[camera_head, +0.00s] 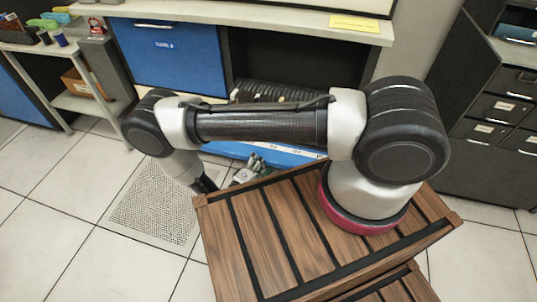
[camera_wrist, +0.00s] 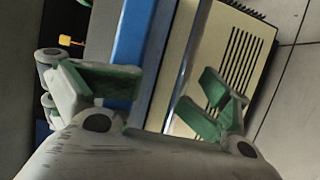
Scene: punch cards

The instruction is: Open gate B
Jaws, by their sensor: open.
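My gripper (camera_wrist: 163,98) is open in the wrist view, its two green-padded fingers apart with nothing between them. Beyond the fingers is a blue panel (camera_wrist: 127,45) beside a beige panel with dark slots (camera_wrist: 232,60). A small yellow knob-like part (camera_wrist: 70,42) shows at the upper left, on a dark ground. In the head view my gripper (camera_head: 247,172) is small and partly hidden, below my arm and near a blue surface with a pale marked strip (camera_head: 285,149). No gate marked B can be read in either view.
A desk with a pale top (camera_head: 250,17) and a blue front panel (camera_head: 168,57) stands behind my arm. Dark drawers (camera_head: 497,100) stand at the right, and a small shelf unit (camera_head: 90,102) at the left. The tiled floor (camera_head: 50,215) at the left is clear.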

